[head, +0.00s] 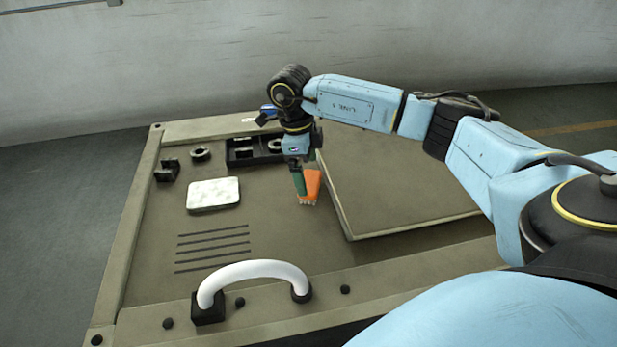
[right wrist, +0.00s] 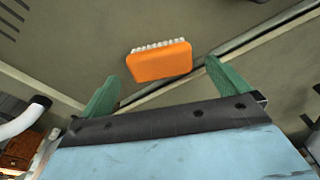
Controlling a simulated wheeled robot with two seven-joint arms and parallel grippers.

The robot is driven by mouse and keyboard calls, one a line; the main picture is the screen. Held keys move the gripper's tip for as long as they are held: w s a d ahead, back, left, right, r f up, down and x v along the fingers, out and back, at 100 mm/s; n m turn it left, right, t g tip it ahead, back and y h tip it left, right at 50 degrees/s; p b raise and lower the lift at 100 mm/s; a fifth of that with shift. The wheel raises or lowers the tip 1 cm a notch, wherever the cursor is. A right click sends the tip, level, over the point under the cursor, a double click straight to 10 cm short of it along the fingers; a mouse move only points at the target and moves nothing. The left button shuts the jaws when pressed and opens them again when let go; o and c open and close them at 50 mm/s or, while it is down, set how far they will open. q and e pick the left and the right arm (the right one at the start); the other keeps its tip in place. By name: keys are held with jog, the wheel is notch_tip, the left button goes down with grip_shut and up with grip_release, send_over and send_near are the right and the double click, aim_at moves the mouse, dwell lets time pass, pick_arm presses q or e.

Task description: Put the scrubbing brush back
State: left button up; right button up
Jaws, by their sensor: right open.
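The scrubbing brush (head: 312,186) has an orange body and pale bristles. In the head view it is beside and partly behind the green fingers of my right gripper (head: 299,184), close to the edge of the raised panel. In the right wrist view the brush (right wrist: 160,62) shows between and beyond the two open green fingers of my right gripper (right wrist: 162,85), with a gap on each side. The fingers do not visibly close on it. My left gripper is in neither view.
The raised panel (head: 400,190) takes up the right of the bench top (head: 260,225). A white block (head: 213,194), a black tray (head: 238,160), a black ring (head: 200,154) and a black bracket (head: 167,170) are on the left. A white handle (head: 252,268) arches at the front.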

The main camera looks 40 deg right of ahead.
notch_tip(320, 180, up, 8)
jog(key=w, duration=0.1)
jog(key=shift+a, duration=0.4)
